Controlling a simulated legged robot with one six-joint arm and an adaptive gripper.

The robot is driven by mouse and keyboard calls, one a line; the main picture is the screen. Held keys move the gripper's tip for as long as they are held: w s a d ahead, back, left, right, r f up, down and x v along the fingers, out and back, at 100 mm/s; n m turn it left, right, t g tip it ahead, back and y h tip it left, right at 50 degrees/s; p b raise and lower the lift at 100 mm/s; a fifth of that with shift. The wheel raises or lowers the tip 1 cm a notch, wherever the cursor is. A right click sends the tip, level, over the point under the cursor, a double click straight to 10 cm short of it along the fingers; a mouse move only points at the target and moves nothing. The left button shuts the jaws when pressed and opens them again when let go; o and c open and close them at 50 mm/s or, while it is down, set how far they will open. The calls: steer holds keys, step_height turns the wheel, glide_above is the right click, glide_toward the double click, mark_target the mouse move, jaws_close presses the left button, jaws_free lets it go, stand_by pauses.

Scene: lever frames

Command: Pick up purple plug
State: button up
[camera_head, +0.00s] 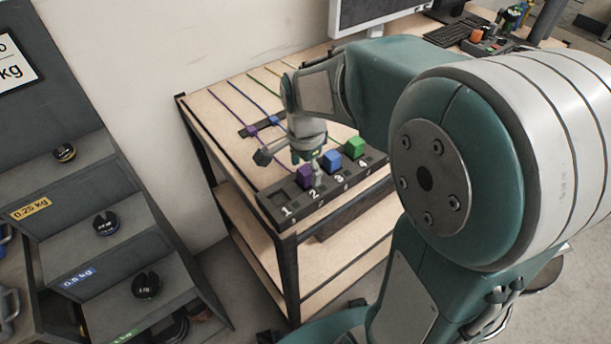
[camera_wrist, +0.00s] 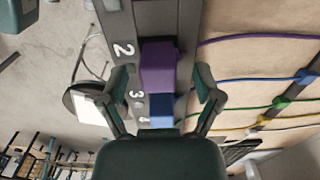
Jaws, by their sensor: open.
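The purple plug (camera_head: 305,174) is a block-shaped plug in the dark numbered strip (camera_head: 272,212), by the number 2. In the wrist view, the purple plug (camera_wrist: 158,66) lies between the two spread fingers of my gripper (camera_wrist: 162,80). There is a visible gap on both sides, so the fingers do not appear to touch it. In the head view, my gripper (camera_head: 311,172) is above and beside the purple plug and partly hides it. My gripper is open and empty.
A blue plug (camera_head: 333,158) and a green plug (camera_head: 355,146) stand close beside it, to the right in the strip. The slot by number 1 looks empty. Coloured cables run across the wooden table (camera_head: 204,118) to a second dark strip. A monitor (camera_head: 370,12) stands behind.

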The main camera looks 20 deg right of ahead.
steer(key=shift+f, duration=0.4)
jaws_close()
steer(key=shift+r, duration=0.15)
